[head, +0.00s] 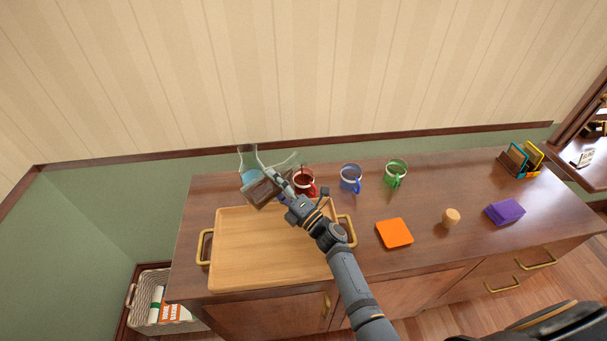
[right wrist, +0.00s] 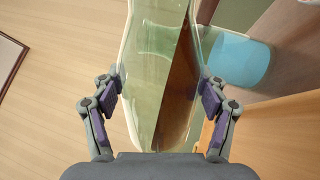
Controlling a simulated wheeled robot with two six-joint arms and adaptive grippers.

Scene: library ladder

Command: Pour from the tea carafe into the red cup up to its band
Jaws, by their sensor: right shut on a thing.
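My right gripper (head: 275,183) is shut on the tea carafe (head: 262,192), a clear glass vessel with brown tea. The carafe is tilted, with its glass mouth toward the right, close to the red cup (head: 305,182). In the right wrist view the carafe (right wrist: 160,75) lies between the two fingers, brown tea along its right side. The red cup stands at the back of the cabinet top, partly hidden by my gripper. Its band and fill level cannot be made out, nor can any stream. My left gripper is not in view.
A carafe with light blue liquid (head: 249,176) stands behind the tea carafe. Blue (head: 350,177) and green (head: 395,172) cups stand right of the red cup. A wooden tray (head: 240,265) lies in front. An orange square (head: 394,233), cork (head: 451,217) and purple stack (head: 505,212) lie right.

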